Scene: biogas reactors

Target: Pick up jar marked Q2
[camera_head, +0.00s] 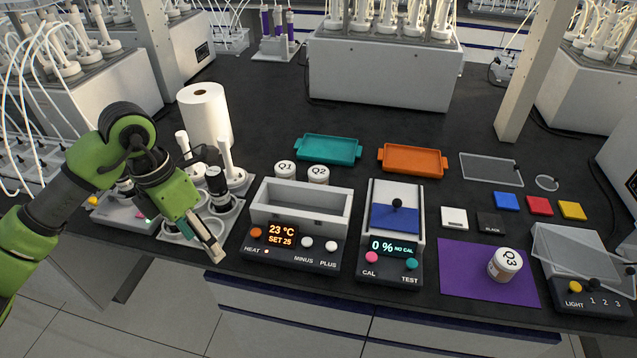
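The jar marked Q2 (318,174) is white with a lettered lid. It stands upright behind the heater (300,222), which hides its lower part. A like jar marked Q1 (285,169) stands just left of it. My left gripper (213,250) points down near the table's front edge, left of the heater and well apart from Q2. It is seen edge-on, so I cannot tell whether its fingers are open or shut. No object shows in it. My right gripper is out of view.
A jar marked Q3 (506,264) tilts on a purple mat (460,280). A teal tray (328,149) and an orange tray (412,160) lie behind the jars. A paper roll (205,118) and a pipette stand (237,181) are at left. The dark table (390,125) is clear behind the trays.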

